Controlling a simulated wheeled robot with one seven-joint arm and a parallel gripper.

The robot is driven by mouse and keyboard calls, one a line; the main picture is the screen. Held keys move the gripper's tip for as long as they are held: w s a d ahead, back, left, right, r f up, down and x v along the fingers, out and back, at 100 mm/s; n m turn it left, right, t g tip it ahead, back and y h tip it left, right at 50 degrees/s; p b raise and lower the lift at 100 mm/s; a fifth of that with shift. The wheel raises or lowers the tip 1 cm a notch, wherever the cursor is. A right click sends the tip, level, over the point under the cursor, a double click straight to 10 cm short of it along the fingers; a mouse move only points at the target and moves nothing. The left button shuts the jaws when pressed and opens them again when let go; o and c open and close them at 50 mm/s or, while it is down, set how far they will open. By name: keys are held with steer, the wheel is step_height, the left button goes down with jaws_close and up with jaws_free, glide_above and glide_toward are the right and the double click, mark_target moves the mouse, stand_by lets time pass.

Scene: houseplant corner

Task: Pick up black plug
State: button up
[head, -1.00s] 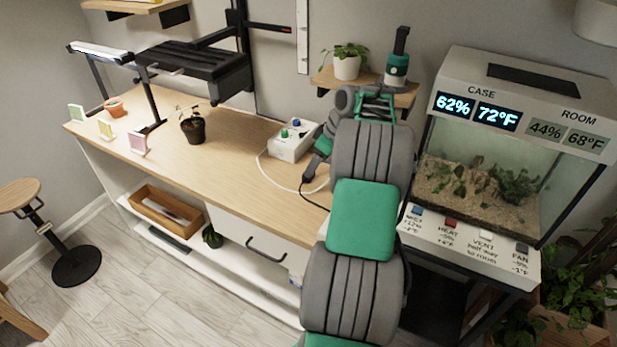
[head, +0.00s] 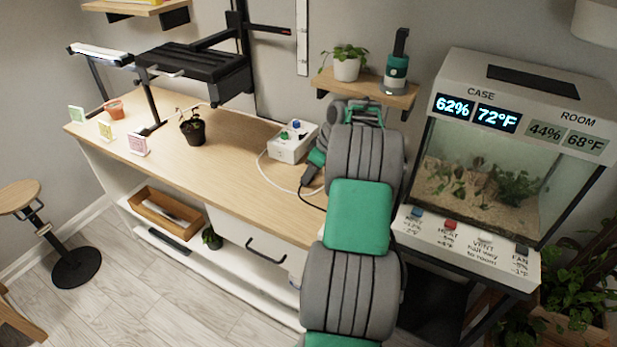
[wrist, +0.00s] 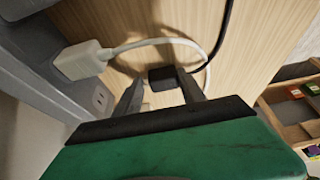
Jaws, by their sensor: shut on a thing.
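The black plug (wrist: 162,78) is between the two fingertips of my gripper (wrist: 160,88) in the wrist view, and the gripper is shut on it. I cannot tell whether the plug touches the bench.
A white plug (wrist: 82,60) with a white cord sits at the grey outlet block at left, beside a bare socket (wrist: 100,98). A glass case (head: 480,180) stands right of my arm.

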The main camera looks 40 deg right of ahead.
steer(key=c, duration=0.3)
